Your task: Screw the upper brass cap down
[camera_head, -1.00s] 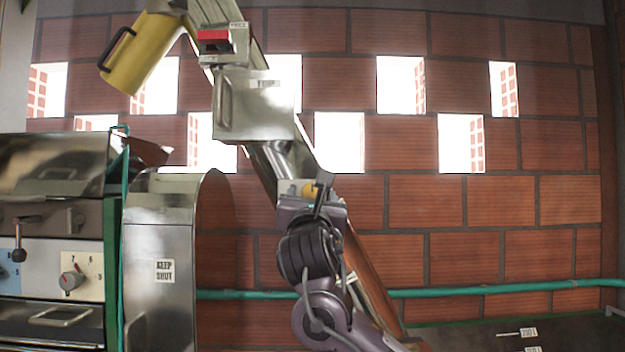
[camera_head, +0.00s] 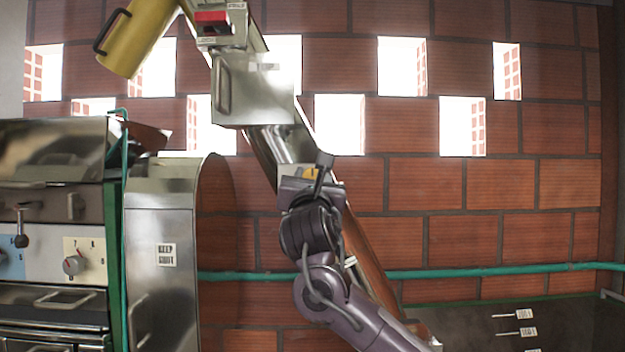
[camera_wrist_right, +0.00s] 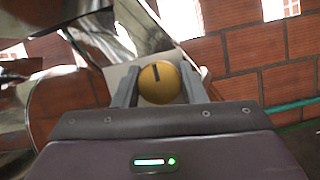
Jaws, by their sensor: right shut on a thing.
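The upper brass cap (camera_wrist_right: 160,84) sits between the two grey fingers of my right gripper (camera_wrist_right: 158,74) in the right wrist view. It is round, with a dark index line near its top. The fingers are shut on its sides. In the head view only a small yellow part of the cap (camera_head: 311,173) shows beside my right gripper (camera_head: 304,182), at the lower end of the slanted metal tube (camera_head: 285,147). The cap's thread and its seat are hidden. My left gripper is not in view.
A "KEEP SHUT" steel housing (camera_head: 165,215) and a control panel (camera_head: 90,258) stand left. A green pipe (camera_head: 480,273) runs along the brick wall (camera_head: 500,185).

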